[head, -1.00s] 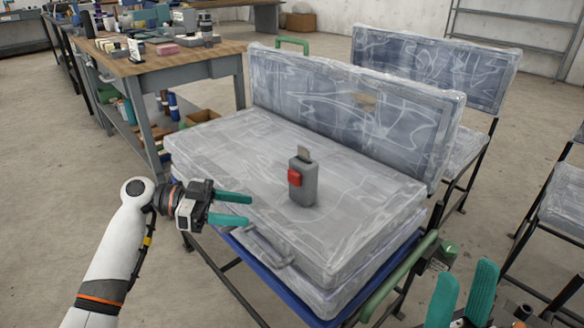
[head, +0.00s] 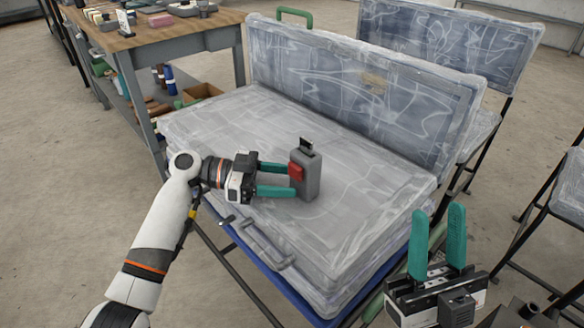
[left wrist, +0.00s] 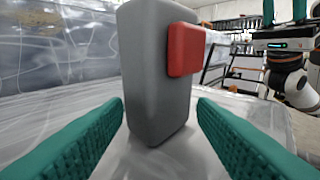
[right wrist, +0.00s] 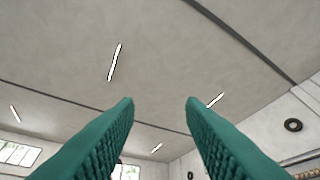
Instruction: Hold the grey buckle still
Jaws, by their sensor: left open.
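The grey buckle (head: 312,178) stands upright on the plastic-wrapped seat cushion (head: 220,125), with a red button (head: 296,172) on its side and a dark tongue-like piece (head: 306,144) at its top. My left gripper (head: 293,180) is open, its green fingertips at the buckle's near left side. In the left wrist view the buckle (left wrist: 152,85) stands ahead between the two open fingers, with a gap on each side. My right gripper (head: 437,215) is open and empty, fingers up, at the lower right. In the right wrist view its fingers (right wrist: 160,105) show only ceiling between them.
A wrapped backrest (head: 370,95) rises behind the cushion. A carry handle (head: 265,245) sits on the cushion's front edge. A workbench (head: 150,38) with small items stands at the back left. Another wrapped seat (head: 450,45) is behind.

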